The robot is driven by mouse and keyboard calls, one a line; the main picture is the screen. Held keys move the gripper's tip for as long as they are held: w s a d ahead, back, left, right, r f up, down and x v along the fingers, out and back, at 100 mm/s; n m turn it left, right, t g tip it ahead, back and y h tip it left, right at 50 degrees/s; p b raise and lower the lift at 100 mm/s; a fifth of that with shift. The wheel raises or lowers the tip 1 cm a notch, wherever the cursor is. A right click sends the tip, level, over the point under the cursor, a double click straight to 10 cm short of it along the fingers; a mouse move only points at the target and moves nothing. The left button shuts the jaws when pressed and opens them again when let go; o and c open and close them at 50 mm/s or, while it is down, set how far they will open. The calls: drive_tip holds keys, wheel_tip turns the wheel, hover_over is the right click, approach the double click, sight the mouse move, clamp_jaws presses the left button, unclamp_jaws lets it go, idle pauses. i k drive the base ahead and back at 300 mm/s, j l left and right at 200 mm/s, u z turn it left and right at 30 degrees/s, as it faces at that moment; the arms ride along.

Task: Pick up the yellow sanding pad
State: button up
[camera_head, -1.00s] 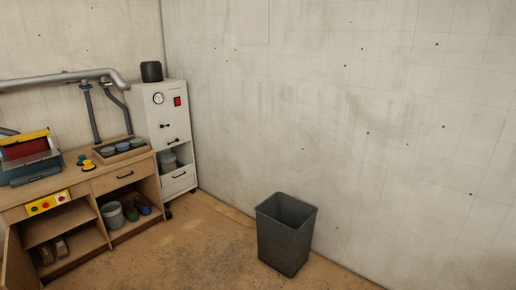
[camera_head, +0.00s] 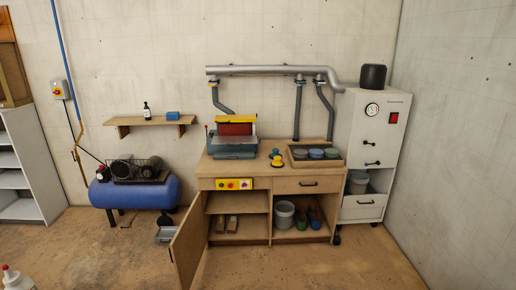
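A small yellow object (camera_head: 277,162), which looks like the yellow sanding pad, stands on top of the wooden workbench (camera_head: 260,181), right of the sanding machine. A small teal object (camera_head: 275,152) of similar shape stands just behind it. A wooden tray (camera_head: 296,162) with several round grey, blue and green discs is to its right. My gripper is not in view, so its state and distance from the pad cannot be seen.
The machine (camera_head: 233,148) stands on the bench's left. The cabinet door (camera_head: 188,247) hangs open towards the front. A white cabinet (camera_head: 368,145) stands right, a blue compressor (camera_head: 135,192) left. The floor (camera_head: 300,265) before the bench is clear.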

sight(276, 163)
drive_tip(key=i+u, duration=0.15)
drive_tip(key=i, duration=1.95)
drive_tip(key=i+j+z, duration=0.35)
drive_tip(key=i, duration=0.35)
drive_tip(key=i+j+z, duration=0.4)
drive_tip(key=i+j, duration=0.15)
drive_tip(key=i+j+z, duration=0.35)
drive_tip(key=i+j, duration=0.3)
drive_tip(key=j, duration=0.1)
